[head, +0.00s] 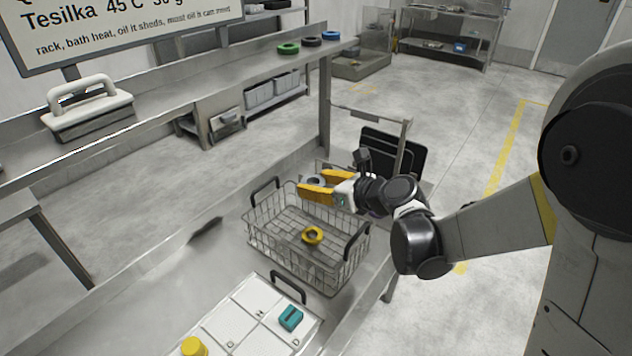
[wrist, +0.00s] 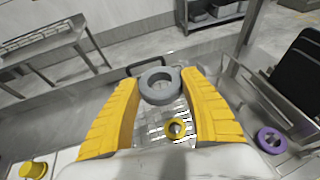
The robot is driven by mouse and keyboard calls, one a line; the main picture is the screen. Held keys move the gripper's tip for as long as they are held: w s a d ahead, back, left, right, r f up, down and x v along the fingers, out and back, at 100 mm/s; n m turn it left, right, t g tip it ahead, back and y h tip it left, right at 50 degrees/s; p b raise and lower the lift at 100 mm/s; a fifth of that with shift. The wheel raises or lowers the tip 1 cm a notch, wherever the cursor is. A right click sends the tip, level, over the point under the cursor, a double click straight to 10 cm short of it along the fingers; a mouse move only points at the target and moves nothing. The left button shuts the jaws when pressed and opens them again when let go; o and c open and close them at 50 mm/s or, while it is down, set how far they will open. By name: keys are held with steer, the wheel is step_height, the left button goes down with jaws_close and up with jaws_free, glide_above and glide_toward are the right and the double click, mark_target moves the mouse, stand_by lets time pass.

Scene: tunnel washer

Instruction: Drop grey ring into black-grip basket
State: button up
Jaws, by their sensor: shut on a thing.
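The grey ring (head: 315,180) is held between the yellow fingertips of my gripper (head: 318,184). In the wrist view the grey ring (wrist: 158,86) sits at the tips of my gripper (wrist: 163,88), with its hole visible. The black-grip basket (head: 300,270) is a wire basket with black handles, standing on the metal bench. My gripper is raised over the far part of this basket, and the ring is apart from its floor. A yellow ring (head: 312,236) lies inside the basket; it also shows in the wrist view (wrist: 176,129).
A white sectioned tray (head: 255,305) with a teal block (head: 291,318) and a yellow piece (head: 194,347) is in front of the basket. A purple ring (wrist: 271,140) lies to the right in the wrist view. Green, dark and blue rings (head: 288,48) rest on the shelf.

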steer(key=o, duration=1.1)
steer(key=shift+r, duration=0.1)
